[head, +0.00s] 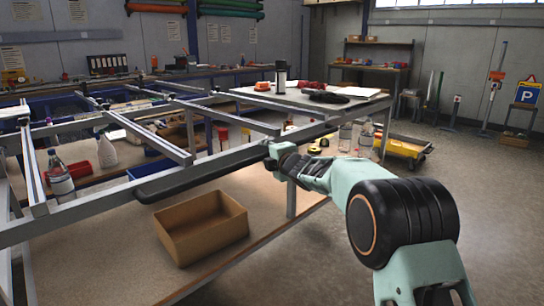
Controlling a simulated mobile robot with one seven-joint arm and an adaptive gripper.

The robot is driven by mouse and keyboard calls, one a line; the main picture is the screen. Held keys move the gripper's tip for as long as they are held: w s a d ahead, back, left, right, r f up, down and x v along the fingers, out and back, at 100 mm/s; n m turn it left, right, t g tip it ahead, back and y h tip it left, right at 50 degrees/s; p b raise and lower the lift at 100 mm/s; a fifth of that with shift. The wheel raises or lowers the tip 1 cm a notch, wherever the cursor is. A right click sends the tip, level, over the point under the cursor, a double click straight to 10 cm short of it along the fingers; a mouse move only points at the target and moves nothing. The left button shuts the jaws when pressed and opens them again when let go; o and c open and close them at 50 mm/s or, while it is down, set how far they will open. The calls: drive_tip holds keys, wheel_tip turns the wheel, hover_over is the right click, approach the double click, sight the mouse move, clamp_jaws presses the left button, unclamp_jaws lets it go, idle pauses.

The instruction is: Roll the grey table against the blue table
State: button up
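The grey table (118,207) fills the left and front of the head view. It has an open frame of grey metal rails and cross bars on top, and a lower shelf. A long dark bar (205,178) runs along its near rail. My gripper (272,154) is at the right end of this bar, by the rail. Its fingers are small and partly hidden, so I cannot tell whether they are closed on anything. A table with a light top (300,99) and blue-grey legs, seemingly the blue table, stands behind and to the right. The grey rails overlap its view, so any gap is unclear.
A cardboard box (202,228) and a bottle (60,177) are on the lower shelf. A yellow trolley (405,150) stands beyond the light-topped table. The floor at right (485,185) is clear.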

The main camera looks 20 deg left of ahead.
drive_tip(key=v, duration=1.1)
drive_tip(key=shift+r, duration=0.25)
drive_tip(key=shift+s, duration=0.15)
